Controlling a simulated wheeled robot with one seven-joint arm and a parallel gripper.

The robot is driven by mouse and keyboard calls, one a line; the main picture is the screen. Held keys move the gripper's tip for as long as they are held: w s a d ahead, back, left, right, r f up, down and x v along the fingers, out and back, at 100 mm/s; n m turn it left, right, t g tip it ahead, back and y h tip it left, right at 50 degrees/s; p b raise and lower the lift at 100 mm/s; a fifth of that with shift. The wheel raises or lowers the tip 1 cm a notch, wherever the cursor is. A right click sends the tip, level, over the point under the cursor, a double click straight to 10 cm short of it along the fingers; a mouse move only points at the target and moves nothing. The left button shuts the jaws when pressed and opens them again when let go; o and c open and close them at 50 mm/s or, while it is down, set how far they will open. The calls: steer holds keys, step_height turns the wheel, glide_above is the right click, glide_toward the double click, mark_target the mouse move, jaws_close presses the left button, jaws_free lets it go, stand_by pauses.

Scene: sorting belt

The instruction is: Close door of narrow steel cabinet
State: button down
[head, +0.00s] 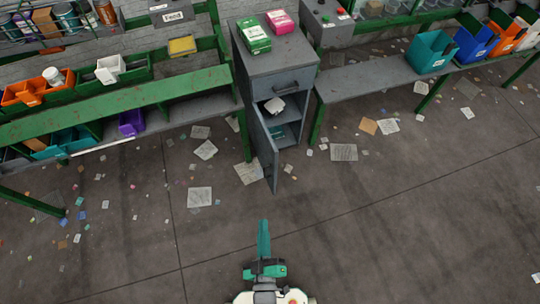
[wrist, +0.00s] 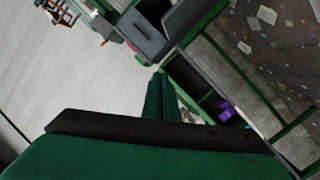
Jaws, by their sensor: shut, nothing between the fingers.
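The narrow steel cabinet (head: 280,75) is grey and stands between two green-framed benches in the head view. Its door (head: 265,150) is ajar, swung out toward me from the left side, and shelves show in the gap to its right. A small whitish item lies on the upper shelf. A closed drawer with a handle sits above the door opening. My gripper (head: 264,228) is shut and empty, in front of the cabinet and apart from the door. In the wrist view my shut fingers (wrist: 160,85) point up, and a grey cabinet shape (wrist: 145,35) shows beyond, tilted.
A green box (head: 254,36) and a pink box (head: 280,21) sit on the cabinet top. Benches with coloured bins stand at left and right. Papers such as one sheet (head: 199,197) litter the floor. The floor between me and the cabinet is otherwise open.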

steer(key=w+d+f+n+t+y, duration=0.1)
steer(key=w+f+n, duration=0.5)
steer(key=w, duration=0.4)
steer(key=w+f+n, duration=0.6)
steer(key=w, duration=0.5)
steer(key=w+d, duration=0.3)
steer(key=w, duration=0.8)
steer(key=shift+w+y, duration=0.2)
steer(key=shift+y, duration=0.2)
